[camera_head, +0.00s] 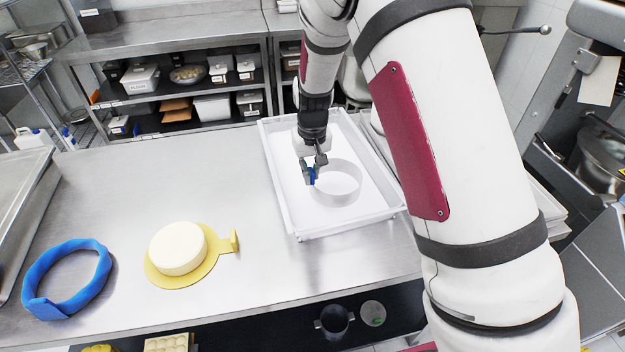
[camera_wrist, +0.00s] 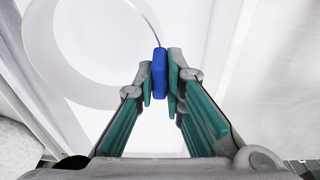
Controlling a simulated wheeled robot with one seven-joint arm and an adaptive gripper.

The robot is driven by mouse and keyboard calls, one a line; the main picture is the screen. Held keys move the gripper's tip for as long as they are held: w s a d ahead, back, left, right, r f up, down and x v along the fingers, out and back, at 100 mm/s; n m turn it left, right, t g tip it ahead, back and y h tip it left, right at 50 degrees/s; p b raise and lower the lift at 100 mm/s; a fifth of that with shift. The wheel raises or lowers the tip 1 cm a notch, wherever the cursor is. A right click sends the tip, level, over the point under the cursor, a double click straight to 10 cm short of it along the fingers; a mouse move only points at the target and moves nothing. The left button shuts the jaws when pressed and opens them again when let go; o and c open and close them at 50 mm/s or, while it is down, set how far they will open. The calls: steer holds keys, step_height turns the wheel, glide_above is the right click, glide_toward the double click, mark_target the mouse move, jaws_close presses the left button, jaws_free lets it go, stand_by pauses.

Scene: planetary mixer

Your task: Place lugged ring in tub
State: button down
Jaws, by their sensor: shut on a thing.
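The lugged ring (camera_head: 338,199) is a thin pale band with a small blue lug (camera_head: 312,176). It is inside the white rectangular tub (camera_head: 342,231), within its walls; I cannot tell whether it touches the floor. My gripper (camera_head: 314,173) reaches down into the tub and is shut on the lug at the ring's left side. In the wrist view the two fingers (camera_wrist: 160,73) pinch the blue lug (camera_wrist: 159,82), and the ring's band (camera_wrist: 88,95) curves away at upper left.
On the steel table (camera_head: 130,190), a blue ring-shaped piece (camera_head: 102,270) lies at left. A cream round block (camera_head: 178,248) sits on a yellow tabbed disc (camera_head: 192,278). A metal tray (camera_head: 22,205) is at far left. Clear table lies between disc and tub.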

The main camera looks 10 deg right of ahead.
steer(key=shift+f, duration=1.65)
steer(key=shift+f, duration=0.1)
steer(key=c, duration=1.7)
jaws_free()
